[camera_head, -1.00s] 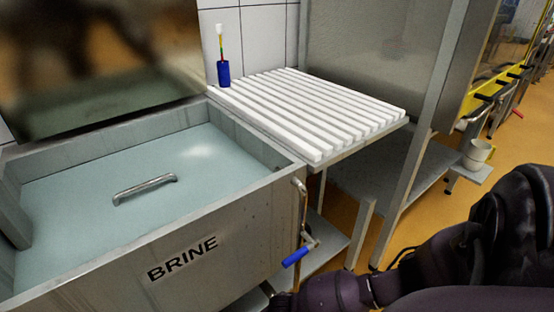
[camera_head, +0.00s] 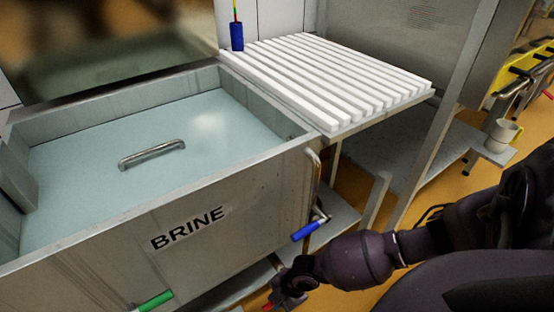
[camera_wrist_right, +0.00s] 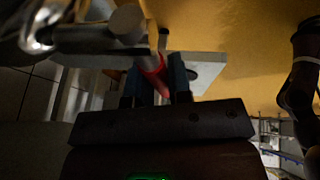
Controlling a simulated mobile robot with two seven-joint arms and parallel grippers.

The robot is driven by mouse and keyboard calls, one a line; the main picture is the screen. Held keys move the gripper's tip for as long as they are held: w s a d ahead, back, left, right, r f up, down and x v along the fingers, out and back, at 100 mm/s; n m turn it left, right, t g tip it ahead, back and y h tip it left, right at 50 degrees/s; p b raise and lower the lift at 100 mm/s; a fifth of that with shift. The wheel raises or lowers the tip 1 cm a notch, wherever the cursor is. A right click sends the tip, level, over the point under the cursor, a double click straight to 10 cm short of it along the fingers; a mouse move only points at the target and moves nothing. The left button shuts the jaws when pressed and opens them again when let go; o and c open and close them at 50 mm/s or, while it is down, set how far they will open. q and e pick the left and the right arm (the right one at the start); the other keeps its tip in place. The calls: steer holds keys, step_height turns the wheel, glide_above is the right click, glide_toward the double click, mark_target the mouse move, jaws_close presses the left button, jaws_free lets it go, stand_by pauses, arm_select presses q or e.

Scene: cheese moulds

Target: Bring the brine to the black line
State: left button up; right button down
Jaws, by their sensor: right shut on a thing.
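The brine (camera_head: 130,140) is a pale blue, still liquid in the steel tank (camera_head: 250,215) marked BRINE, its surface below the rim. I cannot make out a black line on the tank walls. My right gripper (camera_head: 277,302) is low in front of the tank, near the bottom edge of the head view. It is shut on a red handle (camera_wrist_right: 157,80), which shows between its two fingers in the right wrist view, by grey pipework (camera_wrist_right: 95,38). A blue-handled valve (camera_head: 309,231) is on the tank's right side, and a green handle (camera_head: 152,301) is at its lower front. My left gripper is out of view.
A metal grip (camera_head: 152,153) shows at the brine surface. A white slatted rack (camera_head: 330,80) stands right of the tank, with a blue holder (camera_head: 237,37) at its back corner. A white cup (camera_head: 502,135) sits on a shelf farther right.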

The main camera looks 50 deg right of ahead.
steer(key=c, duration=1.1)
jaws_free()
steer(key=shift+o, duration=0.2)
steer(key=shift+r, duration=0.1)
steer(key=p+v, duration=0.3)
steer(key=v, duration=0.7)
steer(key=shift+s+d+r+p, duration=0.15)
steer(key=shift+s+r+p, duration=0.1)
steer(key=shift+p, duration=0.15)
